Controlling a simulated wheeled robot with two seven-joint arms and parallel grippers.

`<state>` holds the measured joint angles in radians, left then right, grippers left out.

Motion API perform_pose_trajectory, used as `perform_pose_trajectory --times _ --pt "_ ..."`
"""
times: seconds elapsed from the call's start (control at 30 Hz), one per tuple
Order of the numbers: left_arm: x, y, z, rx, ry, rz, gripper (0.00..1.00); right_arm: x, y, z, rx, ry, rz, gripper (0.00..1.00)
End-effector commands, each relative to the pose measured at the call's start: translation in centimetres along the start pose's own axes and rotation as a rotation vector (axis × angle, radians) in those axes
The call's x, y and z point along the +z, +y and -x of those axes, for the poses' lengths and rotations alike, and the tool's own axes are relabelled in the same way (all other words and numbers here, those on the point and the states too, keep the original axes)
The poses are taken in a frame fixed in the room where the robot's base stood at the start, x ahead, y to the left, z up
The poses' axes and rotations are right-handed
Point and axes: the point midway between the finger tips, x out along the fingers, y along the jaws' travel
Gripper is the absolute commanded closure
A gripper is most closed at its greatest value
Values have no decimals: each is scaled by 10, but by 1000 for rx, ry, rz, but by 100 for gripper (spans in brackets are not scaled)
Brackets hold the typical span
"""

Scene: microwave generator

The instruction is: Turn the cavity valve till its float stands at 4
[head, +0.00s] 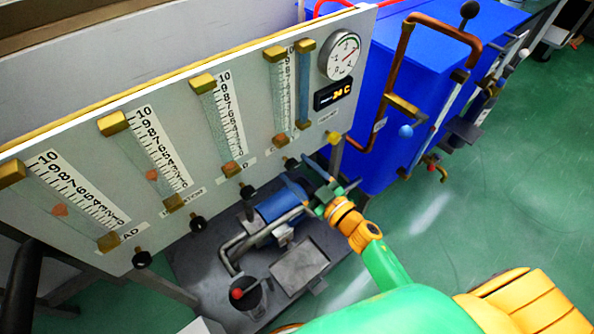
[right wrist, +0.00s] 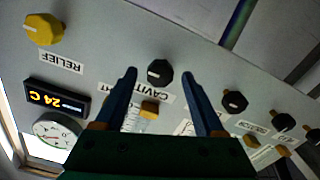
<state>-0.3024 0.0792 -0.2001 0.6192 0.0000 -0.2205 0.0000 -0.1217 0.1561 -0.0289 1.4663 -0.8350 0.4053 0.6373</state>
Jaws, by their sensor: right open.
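The cavity valve is a black knob (right wrist: 160,72) above a partly hidden "CAVIT..." label in the right wrist view. In the head view it is the small dark knob (head: 291,163) nearest the yellow one. My right gripper (right wrist: 159,76) is open, with one blue finger on each side of the knob and gaps between. The depth of the fingertips is unclear. In the head view my right gripper (head: 320,187) is below the panel's right end. The cavity flow tube (head: 282,95) has a 10-topped scale; I cannot make out its float clearly. My left gripper is not in view.
The grey panel (head: 75,122) carries several other tubes and black knobs (head: 247,191). A yellow relief knob (right wrist: 43,29), a gauge (head: 343,56) and a 24 C display (right wrist: 56,98) are close by. A blue pump (head: 280,203) stands below; a blue cabinet (head: 400,90) stands right.

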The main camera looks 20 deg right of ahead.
Motion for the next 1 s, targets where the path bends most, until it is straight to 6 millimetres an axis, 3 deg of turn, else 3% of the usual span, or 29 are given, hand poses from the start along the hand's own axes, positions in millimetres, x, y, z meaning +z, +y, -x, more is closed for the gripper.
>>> perform_pose_trajectory --times 0.23,0.27,0.5,1.0 --pt "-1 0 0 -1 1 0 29 0 0 -3 0 -2 0 29" --pt "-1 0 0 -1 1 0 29 0 0 -3 0 -2 0 34" --pt "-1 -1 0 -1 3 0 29 0 0 -3 0 -2 0 99" --pt "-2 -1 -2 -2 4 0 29 1 -1 -3 -1 -1 125 100"
